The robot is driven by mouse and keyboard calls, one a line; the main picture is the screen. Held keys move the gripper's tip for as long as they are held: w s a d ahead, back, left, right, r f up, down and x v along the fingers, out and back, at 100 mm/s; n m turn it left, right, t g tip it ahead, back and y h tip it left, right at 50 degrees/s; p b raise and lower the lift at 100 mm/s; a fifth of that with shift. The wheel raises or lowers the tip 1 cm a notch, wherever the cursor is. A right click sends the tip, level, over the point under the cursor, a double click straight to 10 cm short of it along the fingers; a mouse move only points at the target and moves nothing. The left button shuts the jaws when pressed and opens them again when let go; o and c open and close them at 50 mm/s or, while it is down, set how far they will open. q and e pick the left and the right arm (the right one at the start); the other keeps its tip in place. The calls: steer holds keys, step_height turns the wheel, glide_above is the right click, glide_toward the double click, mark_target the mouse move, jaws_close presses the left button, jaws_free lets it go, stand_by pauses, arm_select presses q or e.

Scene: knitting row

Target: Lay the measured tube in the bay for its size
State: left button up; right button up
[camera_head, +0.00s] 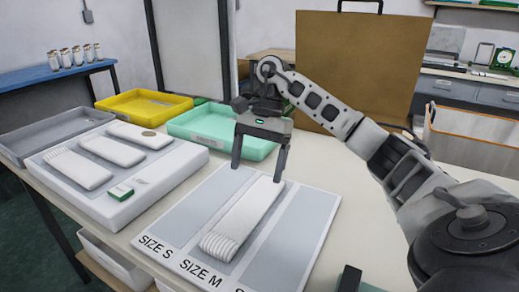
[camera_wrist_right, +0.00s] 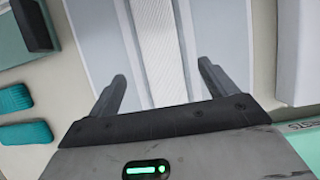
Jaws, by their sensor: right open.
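A white tube (camera_head: 243,218) with a ribbed near end lies lengthwise on the white sizing board (camera_head: 188,277), in the middle bay marked SIZE M. The SIZE S bay (camera_head: 190,214) to its left and the bay to its right (camera_head: 300,235), its label cut off, are empty. My right gripper (camera_head: 258,172) is open above the tube's far end. In the right wrist view the tube (camera_wrist_right: 158,45) runs between the spread fingers (camera_wrist_right: 162,75), with none of it gripped. My left gripper is not in view.
A white block (camera_head: 130,205) with several pale pieces and a small green-and-white item stands left of the board. Grey (camera_head: 50,150), yellow (camera_head: 150,94) and mint (camera_head: 262,152) trays stand behind. A dark object (camera_head: 350,278) is at the near edge. Teal pieces (camera_wrist_right: 15,98) show in the wrist view.

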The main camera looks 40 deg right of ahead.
steer(key=shift+p+v, duration=0.45)
steer(key=shift+v, duration=1.4)
